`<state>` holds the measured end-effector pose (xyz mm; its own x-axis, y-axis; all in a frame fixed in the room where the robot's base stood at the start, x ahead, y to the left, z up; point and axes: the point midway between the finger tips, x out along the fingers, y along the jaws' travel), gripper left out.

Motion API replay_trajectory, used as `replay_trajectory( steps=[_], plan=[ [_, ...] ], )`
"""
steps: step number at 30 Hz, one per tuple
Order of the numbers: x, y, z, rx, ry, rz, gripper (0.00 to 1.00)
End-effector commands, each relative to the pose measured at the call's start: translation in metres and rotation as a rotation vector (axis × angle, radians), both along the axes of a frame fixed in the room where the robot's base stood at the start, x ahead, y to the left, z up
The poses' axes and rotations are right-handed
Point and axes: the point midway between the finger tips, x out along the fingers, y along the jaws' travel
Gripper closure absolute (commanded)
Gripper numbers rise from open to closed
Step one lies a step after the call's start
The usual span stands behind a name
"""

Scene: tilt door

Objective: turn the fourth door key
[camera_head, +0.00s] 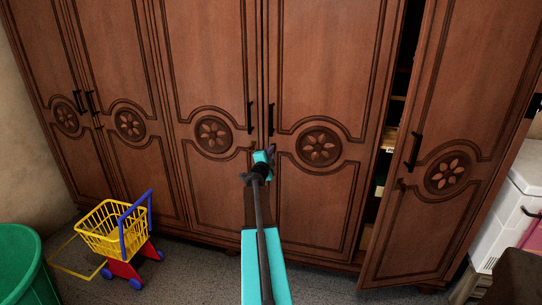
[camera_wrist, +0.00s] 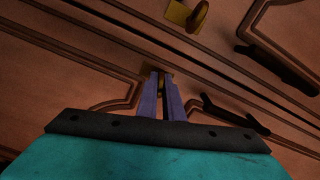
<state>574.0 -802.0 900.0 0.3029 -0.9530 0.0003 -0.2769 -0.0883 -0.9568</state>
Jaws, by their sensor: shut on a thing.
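A brown wooden wardrobe with several carved doors fills the head view; the fourth door from the left (camera_head: 320,145) is closed, with a black handle (camera_head: 270,119) at its left edge. My gripper (camera_head: 268,152) is at the seam between the third door (camera_head: 205,85) and the fourth. In the wrist view, the gripper's two purple fingers (camera_wrist: 160,92) are shut on a small brass key (camera_wrist: 157,76) at a door edge; the fingers hide much of it. A second brass key (camera_wrist: 195,15) sticks out beyond the seam, clear of the fingers.
The rightmost door (camera_head: 448,172) stands ajar, with dark shelves (camera_head: 390,135) behind it. A yellow toy shopping cart (camera_head: 112,228) stands on the floor at left, near a green bin (camera_head: 22,262). A white appliance (camera_head: 510,210) stands at far right. Grey floor is free before the wardrobe.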

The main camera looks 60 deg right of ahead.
Motion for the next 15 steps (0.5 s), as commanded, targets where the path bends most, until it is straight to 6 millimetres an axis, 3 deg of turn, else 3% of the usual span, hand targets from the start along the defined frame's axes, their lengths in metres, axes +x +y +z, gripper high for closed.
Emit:
replay_trajectory(
  steps=[15],
  plan=[
    [-0.0004, 0.0000, -0.0010, 0.089, -0.279, 0.000, 1.00]
  ],
)
